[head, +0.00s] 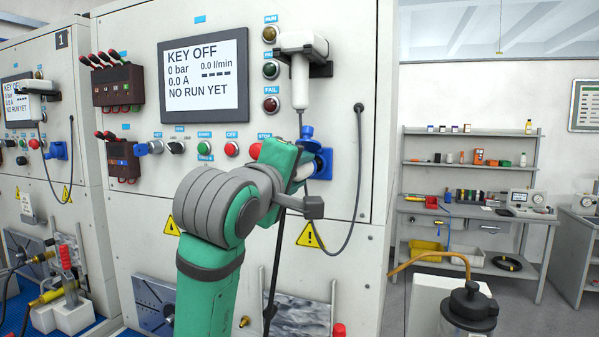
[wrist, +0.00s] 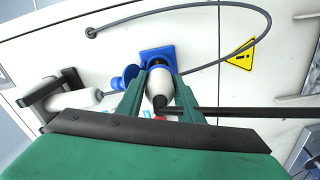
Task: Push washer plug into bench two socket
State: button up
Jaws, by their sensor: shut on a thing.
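The white washer plug (wrist: 159,84) is between the green fingers of my gripper (wrist: 158,80) in the wrist view. My gripper is shut on its body. The plug's front end meets the blue socket (wrist: 157,54) on the bench panel, and its black cable (wrist: 240,112) runs off to the right. I cannot tell how deep the plug sits. The socket's blue lid (wrist: 126,76) is swung open beside it. In the head view, my gripper (head: 303,168) is at the blue socket (head: 324,162), with the lid (head: 307,132) above; my wrist hides most of the plug (head: 306,171).
A white handheld tool (head: 300,78) hangs in a black holder just above the socket. A grey hose (head: 357,190) loops close by on the panel. The panel screen (head: 204,76) reads KEY OFF. A row of knobs and buttons (head: 204,147) is left of the socket.

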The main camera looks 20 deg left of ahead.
jog(key=shift+w, duration=0.1)
jog(key=shift+a, duration=0.15)
jog(key=shift+d, duration=0.6)
jog(key=shift+a, duration=0.25)
jog(key=shift+w, duration=0.1)
jog(key=shift+s+a, duration=0.25)
jog(key=shift+a, duration=0.05)
jog(key=shift+w+d, duration=0.15)
jog(key=shift+d, duration=0.55)
